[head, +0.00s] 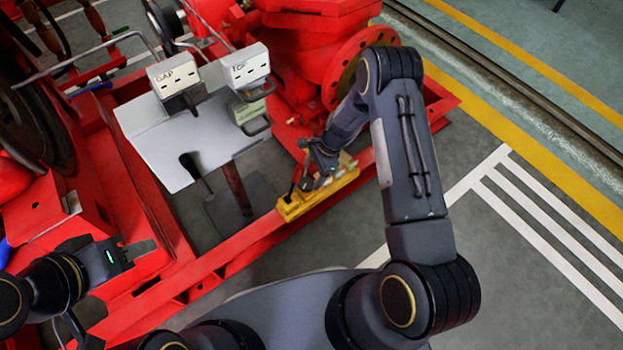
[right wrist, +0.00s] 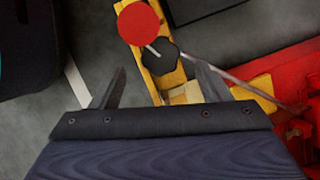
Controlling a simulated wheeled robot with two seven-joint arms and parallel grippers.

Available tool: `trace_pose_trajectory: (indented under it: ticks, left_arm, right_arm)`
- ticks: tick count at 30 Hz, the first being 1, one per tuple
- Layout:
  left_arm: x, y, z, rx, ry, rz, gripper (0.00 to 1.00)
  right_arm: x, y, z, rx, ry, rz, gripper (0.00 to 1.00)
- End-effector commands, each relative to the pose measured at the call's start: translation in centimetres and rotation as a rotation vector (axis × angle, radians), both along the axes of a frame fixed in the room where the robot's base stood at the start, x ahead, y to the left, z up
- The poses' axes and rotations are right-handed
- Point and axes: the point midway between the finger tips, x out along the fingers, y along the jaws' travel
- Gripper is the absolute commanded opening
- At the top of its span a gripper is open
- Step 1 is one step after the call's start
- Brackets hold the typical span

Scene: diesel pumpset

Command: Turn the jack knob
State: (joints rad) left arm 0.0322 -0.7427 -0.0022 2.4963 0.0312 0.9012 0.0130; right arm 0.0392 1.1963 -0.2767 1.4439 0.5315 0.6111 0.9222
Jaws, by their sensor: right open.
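The yellow jack (head: 318,192) sits on the red frame rail, and it also shows in the right wrist view (right wrist: 157,86). In that view a black lobed knob (right wrist: 160,62) and a red round knob (right wrist: 138,22) stand at the jack, with a thin metal rod running off to the right. My right gripper (head: 306,166) is over the jack in the head view. In the right wrist view its two fingers (right wrist: 160,74) are spread, with the black knob in line with the gap between them. I cannot tell whether they touch it. My left gripper (head: 145,248) is at the lower left, away from the jack.
A pale panel (head: 195,140) with boxes labelled GAP and TOP stands left of the jack. A red pump with a round flange (head: 355,62) stands behind it. The red rail (head: 225,258) runs along the front. Grey floor (head: 500,250) with white stripes lies clear to the right.

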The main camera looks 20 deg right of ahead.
Motion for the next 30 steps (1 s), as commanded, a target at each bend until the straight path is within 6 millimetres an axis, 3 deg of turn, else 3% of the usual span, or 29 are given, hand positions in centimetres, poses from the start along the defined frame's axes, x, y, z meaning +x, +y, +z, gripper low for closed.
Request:
trace_pose_trajectory:
  ticks: [3, 8, 20, 30]
  left_arm:
    - [0.0, 0.0, -1.1, 0.0, 0.0, 0.0, 0.36]
    - [0.0, 0.0, -1.7, 0.0, 0.0, 0.0, 0.36]
    - [0.0, 0.0, -1.8, 0.0, 0.0, 0.0, 0.36]
    - [0.0, 0.0, -1.8, 0.0, 0.0, 0.0, 0.36]
  right_arm:
    - [-0.1, 0.8, -2.3, 0.0, 0.001, 0.003, 0.7]
    - [-0.1, 1.6, -3.9, 0.001, 0.0, 0.003, 0.7]
    - [-0.1, 1.9, -4.5, 0.001, -0.001, 0.004, 0.69]
    - [-0.1, 1.9, -4.5, 0.001, -0.001, 0.004, 0.26]
